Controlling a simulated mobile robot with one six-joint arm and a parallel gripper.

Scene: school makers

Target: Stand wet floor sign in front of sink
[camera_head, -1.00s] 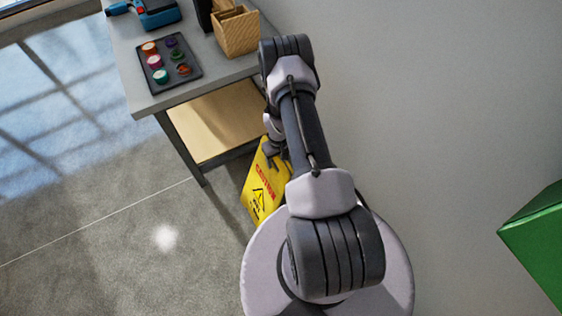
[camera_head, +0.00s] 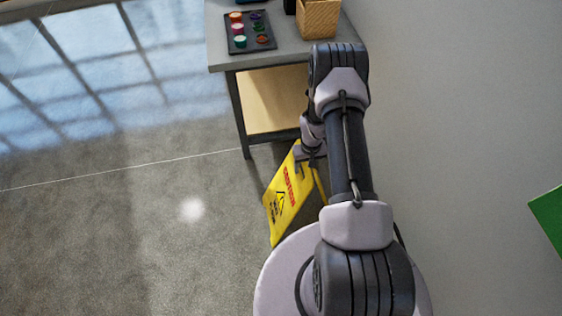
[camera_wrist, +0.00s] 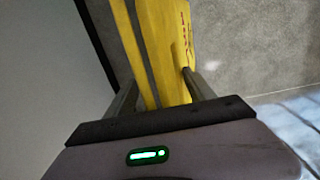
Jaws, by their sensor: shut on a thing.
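The wet floor sign (camera_head: 284,201) is a yellow board with red and black print. In the head view it hangs tilted below my gripper (camera_head: 312,160), beside the workbench and my base. My gripper is shut on its top part. In the wrist view the sign's yellow panels (camera_wrist: 165,45) run between the two fingers of my gripper (camera_wrist: 155,90). A dark gap shows between the panels. I cannot tell whether the sign's lower edge touches the floor. No sink is in view.
A grey workbench (camera_head: 222,53) with a lower shelf stands at the top, holding a tray of paint pots (camera_head: 262,44) and a wooden box (camera_head: 318,20). A wall is at the right, with a green object (camera_head: 550,215) near it. The floor (camera_head: 120,240) at left is clear.

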